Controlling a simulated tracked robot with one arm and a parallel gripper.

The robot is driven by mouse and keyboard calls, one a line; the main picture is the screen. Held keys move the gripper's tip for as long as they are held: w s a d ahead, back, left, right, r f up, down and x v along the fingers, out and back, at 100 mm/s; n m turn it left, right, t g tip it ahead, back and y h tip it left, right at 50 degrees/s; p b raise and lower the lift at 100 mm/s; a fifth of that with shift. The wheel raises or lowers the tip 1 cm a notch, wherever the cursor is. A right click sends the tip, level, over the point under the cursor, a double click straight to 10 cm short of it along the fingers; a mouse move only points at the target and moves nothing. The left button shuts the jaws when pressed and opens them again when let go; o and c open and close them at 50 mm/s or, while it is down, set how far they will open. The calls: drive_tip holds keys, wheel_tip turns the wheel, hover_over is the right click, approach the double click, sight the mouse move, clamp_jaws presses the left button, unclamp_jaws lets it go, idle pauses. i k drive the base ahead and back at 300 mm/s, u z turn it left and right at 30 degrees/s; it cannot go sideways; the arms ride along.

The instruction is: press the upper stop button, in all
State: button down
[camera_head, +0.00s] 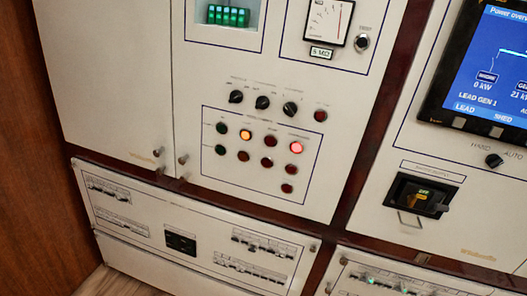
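A light grey cabinet panel (215,88) carries a framed group of small round buttons and lamps. Its upper row has a dark green one (222,128), a lit amber one (246,135), a dark red one (270,140) and a brightly lit red one (297,147). The row below has a green one (220,150) and three dark red ones, with another dark red one (287,188) beneath. A separate red button (320,115) sits above the frame. The labels are too small to read, so I cannot tell which is the upper stop button. My gripper is not in view.
Three black rotary knobs (262,102) stick out above the buttons. A meter (327,22) and green display (228,15) are higher. At right are a screen (500,65) and a black breaker (418,195) with a projecting handle. Breaker rows (120,190) lie below; brown wood stands left.

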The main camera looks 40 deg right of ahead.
sight(270, 141)
drive_tip(key=z, duration=0.15)
drive_tip(key=i, duration=0.85)
drive_tip(key=u, duration=0.05)
